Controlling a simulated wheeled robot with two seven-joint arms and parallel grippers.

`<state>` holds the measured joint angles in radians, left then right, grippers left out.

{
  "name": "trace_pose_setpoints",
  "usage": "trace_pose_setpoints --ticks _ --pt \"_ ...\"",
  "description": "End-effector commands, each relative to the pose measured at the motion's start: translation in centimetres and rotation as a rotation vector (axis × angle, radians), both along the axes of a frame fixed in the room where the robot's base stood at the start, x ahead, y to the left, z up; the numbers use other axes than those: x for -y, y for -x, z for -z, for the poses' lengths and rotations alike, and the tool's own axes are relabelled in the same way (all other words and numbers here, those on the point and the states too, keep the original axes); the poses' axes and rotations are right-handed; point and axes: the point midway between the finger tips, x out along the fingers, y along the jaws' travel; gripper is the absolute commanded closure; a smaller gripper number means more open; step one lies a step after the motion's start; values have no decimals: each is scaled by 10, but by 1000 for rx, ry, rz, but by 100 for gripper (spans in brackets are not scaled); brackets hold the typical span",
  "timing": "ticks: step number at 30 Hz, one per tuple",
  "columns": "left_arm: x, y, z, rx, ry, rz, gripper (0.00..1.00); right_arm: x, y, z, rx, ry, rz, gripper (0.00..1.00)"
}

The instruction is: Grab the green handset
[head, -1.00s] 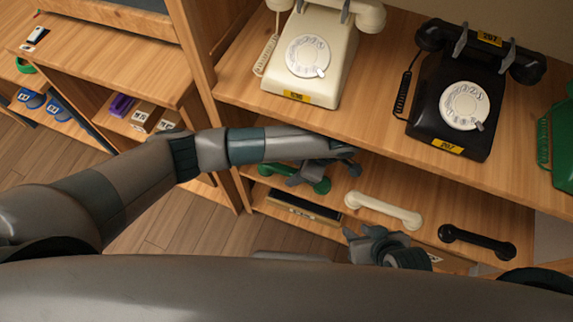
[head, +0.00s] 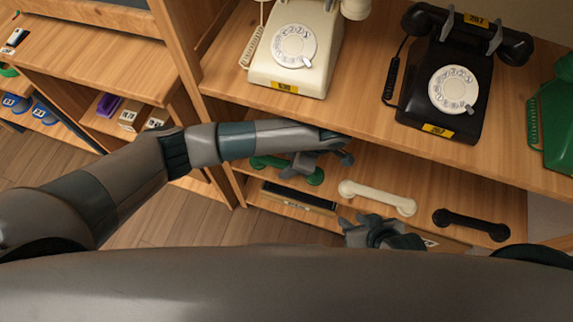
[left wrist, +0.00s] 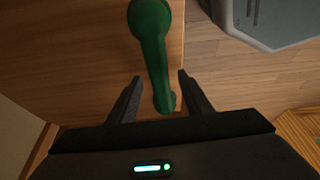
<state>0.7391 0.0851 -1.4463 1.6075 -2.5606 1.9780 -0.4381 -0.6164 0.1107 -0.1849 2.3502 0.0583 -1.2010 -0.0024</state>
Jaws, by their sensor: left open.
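The green handset (head: 268,163) lies on the lower shelf in the head view, its middle partly covered by my left gripper (head: 304,166). In the left wrist view the handset (left wrist: 152,45) runs lengthwise toward my left gripper (left wrist: 160,92). The two fingers are apart, with the handset's narrow part and near end between them. I see a gap on each side, so the gripper is open and not closed on it. My right gripper (head: 358,230) is in front of the lower shelf, below the cream handset, and its finger opening is unclear.
A cream handset (head: 377,197) and a black handset (head: 471,225) lie to the right on the lower shelf (head: 430,190). Above are cream (head: 290,65), black (head: 445,95) and green (head: 553,125) dial phones on the upper shelf. A dark tray (head: 298,196) is below the green handset.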

Motion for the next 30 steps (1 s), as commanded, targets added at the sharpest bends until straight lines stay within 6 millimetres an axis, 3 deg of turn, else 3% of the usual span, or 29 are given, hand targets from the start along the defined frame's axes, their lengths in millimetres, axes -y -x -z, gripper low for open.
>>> trace_pose_setpoints --ticks 15,17,21,30 --pt "0 0 3 0 -1 0 55 0 0 2 1 0 0 69" --pt "0 0 3 0 -1 0 64 0 0 2 1 0 0 69" --pt "0 0 3 0 -1 0 98 0 0 2 1 0 0 69" --pt "0 0 2 1 -1 0 100 0 -1 1 1 0 0 69"
